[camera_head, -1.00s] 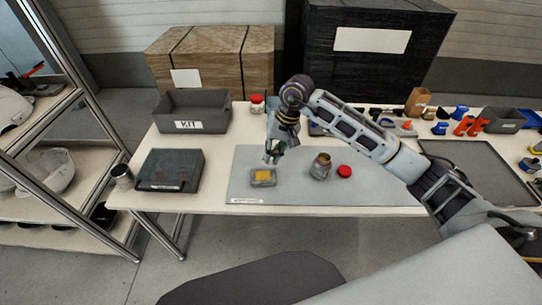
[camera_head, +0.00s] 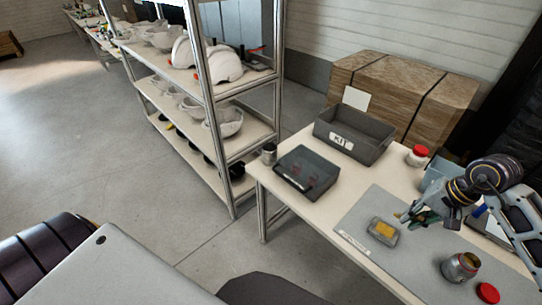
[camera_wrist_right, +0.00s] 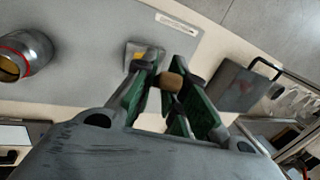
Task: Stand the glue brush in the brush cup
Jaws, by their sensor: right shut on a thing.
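My right gripper (camera_head: 412,217) is above the grey mat, just beyond the sponge dish. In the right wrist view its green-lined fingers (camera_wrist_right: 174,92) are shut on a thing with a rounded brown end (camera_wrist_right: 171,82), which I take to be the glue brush. Its bristles are not visible. A small grey metal cup (camera_head: 269,153), apparently the brush cup, stands at the table's left corner beside a dark case, well left of the gripper. I cannot see inside it. My left gripper is not in view.
The sponge dish (camera_head: 383,231), open jar (camera_head: 460,267) and red lid (camera_head: 488,292) are on the mat (camera_head: 372,205). The dark case (camera_head: 307,172), KIT bin (camera_head: 353,134) and red-lidded jar (camera_head: 418,156) stand on the table. A shelf rack (camera_head: 245,147) stands left of it.

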